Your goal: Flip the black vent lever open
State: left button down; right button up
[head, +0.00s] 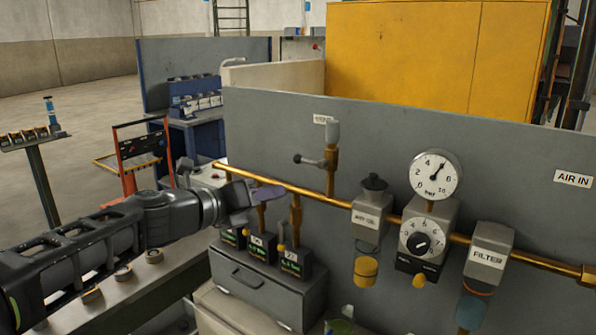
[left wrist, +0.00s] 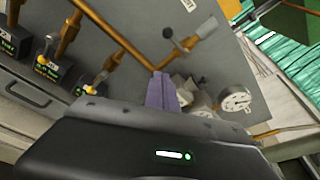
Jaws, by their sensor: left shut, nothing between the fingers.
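The black vent lever (head: 310,161) sticks out to the left from a short vertical brass branch on the grey panel, with a dark round knob at its end. It also shows in the left wrist view (left wrist: 174,38), above the fingertips. My left gripper (head: 268,193) is shut and empty, its purple-grey fingers in front of the brass pipe, below and left of the lever and apart from it. The fingers also show in the left wrist view (left wrist: 161,92). My right gripper is not in view.
A brass pipe (head: 380,214) runs along the panel (head: 270,130). A pressure gauge (head: 435,174), a regulator (head: 425,235) and a filter (head: 490,247) sit to the right. Several dark valve blocks (head: 290,261) stand below the gripper on a grey drawer box (head: 255,283). Space in front of the lever looks clear.

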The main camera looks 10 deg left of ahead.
aim_at(308, 162)
pick_arm(q)
jog(key=shift+w+d, duration=0.1)
jog(key=shift+w, duration=0.05)
